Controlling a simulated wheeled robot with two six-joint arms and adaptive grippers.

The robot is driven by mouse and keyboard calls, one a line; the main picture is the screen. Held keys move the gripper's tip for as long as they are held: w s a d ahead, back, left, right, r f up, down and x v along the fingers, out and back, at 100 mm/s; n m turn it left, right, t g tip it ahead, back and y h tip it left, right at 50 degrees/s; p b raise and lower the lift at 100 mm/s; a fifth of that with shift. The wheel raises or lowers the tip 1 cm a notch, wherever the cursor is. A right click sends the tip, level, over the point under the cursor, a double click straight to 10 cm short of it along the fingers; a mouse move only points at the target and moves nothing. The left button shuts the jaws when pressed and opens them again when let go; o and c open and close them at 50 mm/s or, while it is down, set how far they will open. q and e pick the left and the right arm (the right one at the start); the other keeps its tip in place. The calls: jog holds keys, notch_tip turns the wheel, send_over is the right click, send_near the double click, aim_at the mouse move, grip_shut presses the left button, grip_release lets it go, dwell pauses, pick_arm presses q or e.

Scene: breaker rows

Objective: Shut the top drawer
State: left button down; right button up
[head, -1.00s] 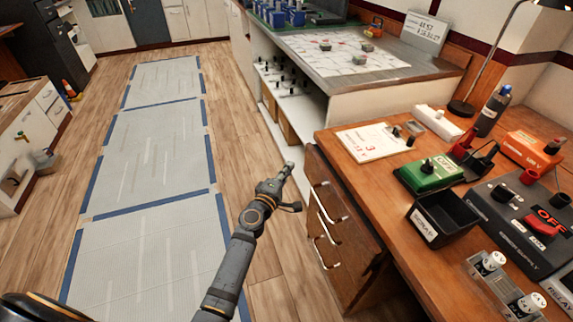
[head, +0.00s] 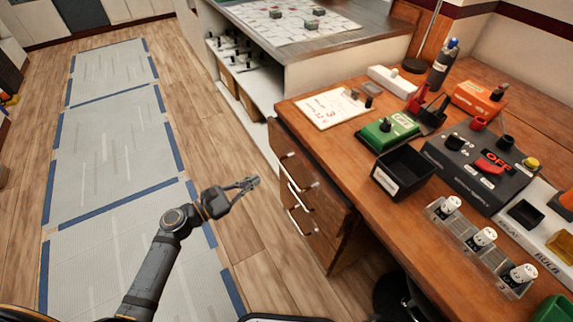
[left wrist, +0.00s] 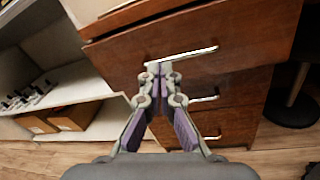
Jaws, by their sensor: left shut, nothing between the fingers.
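The top drawer (left wrist: 115,62) of the brown desk cabinet has a dark wood front with a silver bar handle (left wrist: 181,54). In the left wrist view its front seems to stand out a little from the two drawers below. In the head view the top drawer (head: 282,143) is under the desk's left edge, seen steeply from above. My left gripper (head: 253,183) is shut and empty, to the left of the cabinet and pointing at it. In the left wrist view its fingertips (left wrist: 160,69) overlap the drawer front just below the handle; contact cannot be told. My right gripper is not in view.
The lower drawers have silver handles (left wrist: 203,98). The desk top (head: 350,140) holds a black bin (head: 402,172), a green device (head: 388,131) and a dark power supply (head: 475,165). An open white shelf (head: 262,108) stands beyond. The floor left of the cabinet is clear.

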pick_arm(q)
jog(key=s+n+g+h, duration=0.2)
send_near(301, 164)
jog(key=x, duration=0.6)
jog(key=shift+w+d, duration=0.25)
jog(key=shift+d, duration=0.05)
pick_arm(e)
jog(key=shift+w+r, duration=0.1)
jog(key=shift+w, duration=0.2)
